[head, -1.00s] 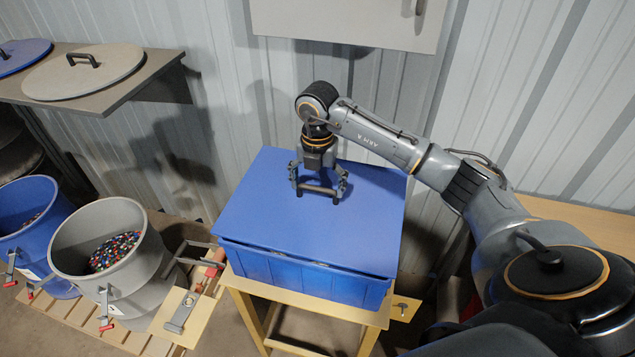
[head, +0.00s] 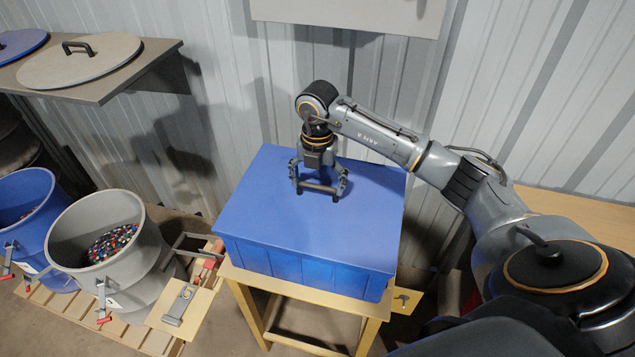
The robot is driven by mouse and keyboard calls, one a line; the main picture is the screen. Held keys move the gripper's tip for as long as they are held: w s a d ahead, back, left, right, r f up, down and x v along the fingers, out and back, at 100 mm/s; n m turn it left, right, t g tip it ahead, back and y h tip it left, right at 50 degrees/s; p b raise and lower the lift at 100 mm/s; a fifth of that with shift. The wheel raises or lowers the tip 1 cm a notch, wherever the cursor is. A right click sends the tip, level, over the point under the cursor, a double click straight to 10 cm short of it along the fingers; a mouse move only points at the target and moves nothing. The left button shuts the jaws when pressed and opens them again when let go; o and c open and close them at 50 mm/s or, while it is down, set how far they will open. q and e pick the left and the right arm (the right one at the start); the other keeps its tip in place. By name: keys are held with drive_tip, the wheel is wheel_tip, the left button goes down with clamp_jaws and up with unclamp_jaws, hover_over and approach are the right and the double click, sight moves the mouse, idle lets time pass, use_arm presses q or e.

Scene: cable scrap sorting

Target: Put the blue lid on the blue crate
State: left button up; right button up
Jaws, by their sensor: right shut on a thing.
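The blue lid (head: 260,205) is a flat rectangular panel with a dark handle (head: 318,188). It lies over the top of the blue crate (head: 300,268), covering its opening. No gap shows along the front edge. The crate stands on a yellow stand. My right gripper (head: 319,187) points down from above and is shut on the lid's handle, toward the back of the lid. My left gripper is not in view. The inside of the crate is hidden by the lid.
A shelf (head: 110,90) carries a grey round lid (head: 80,62) and a blue round lid (head: 15,45). A wall cabinet (head: 350,15) hangs behind the crate.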

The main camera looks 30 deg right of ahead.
drive_tip(key=o, duration=1.6)
drive_tip(key=shift+c, duration=0.2)
